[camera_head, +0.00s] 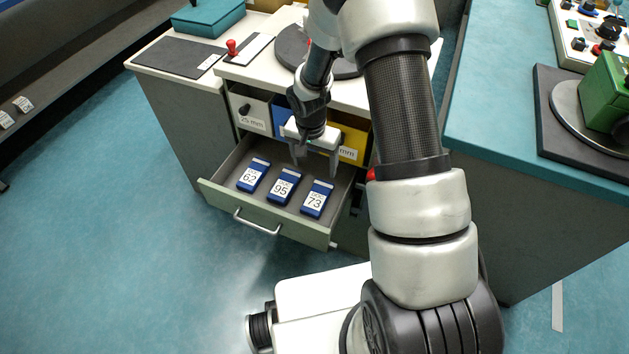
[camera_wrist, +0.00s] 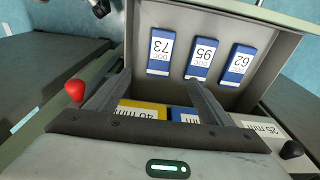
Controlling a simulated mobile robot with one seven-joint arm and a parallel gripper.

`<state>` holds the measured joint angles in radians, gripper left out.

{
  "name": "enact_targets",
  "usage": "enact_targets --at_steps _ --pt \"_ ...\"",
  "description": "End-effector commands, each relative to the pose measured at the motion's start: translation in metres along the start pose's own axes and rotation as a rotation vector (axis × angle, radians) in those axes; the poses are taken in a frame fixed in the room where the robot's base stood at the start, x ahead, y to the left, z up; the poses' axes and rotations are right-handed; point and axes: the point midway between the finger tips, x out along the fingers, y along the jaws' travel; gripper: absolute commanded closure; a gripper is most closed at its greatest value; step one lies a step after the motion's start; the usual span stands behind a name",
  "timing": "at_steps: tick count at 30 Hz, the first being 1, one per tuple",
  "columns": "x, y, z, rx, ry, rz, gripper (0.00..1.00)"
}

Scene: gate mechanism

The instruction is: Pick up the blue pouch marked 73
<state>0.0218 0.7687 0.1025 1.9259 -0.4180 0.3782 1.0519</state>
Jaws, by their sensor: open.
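The blue pouch marked 73 (camera_head: 317,199) lies in the open drawer (camera_head: 268,216), the rightmost of three blue pouches in the head view. In the wrist view the 73 pouch (camera_wrist: 161,51) is the leftmost of the row, lying flat. My gripper (camera_head: 316,168) is open and empty above the back part of the drawer, apart from the pouches. In the wrist view its two fingers (camera_wrist: 158,86) point toward the row, with one fingertip overlapping the lower edge of the 95 pouch in the picture.
The pouches marked 95 (camera_head: 285,187) and 62 (camera_head: 253,175) lie beside the 73 pouch. Grey, blue and yellow bins (camera_head: 352,140) stand behind the drawer under the countertop. A red knob (camera_wrist: 75,90) shows left of the fingers. The drawer walls bound the pouches.

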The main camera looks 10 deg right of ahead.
Motion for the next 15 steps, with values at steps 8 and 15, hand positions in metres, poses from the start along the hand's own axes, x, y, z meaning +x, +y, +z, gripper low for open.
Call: enact_targets --at_steps 8,15 --pt "0.05 0.0 0.004 0.01 -0.01 0.003 0.27" --pt "0.102 0.0 0.004 0.01 -0.01 0.002 0.27"
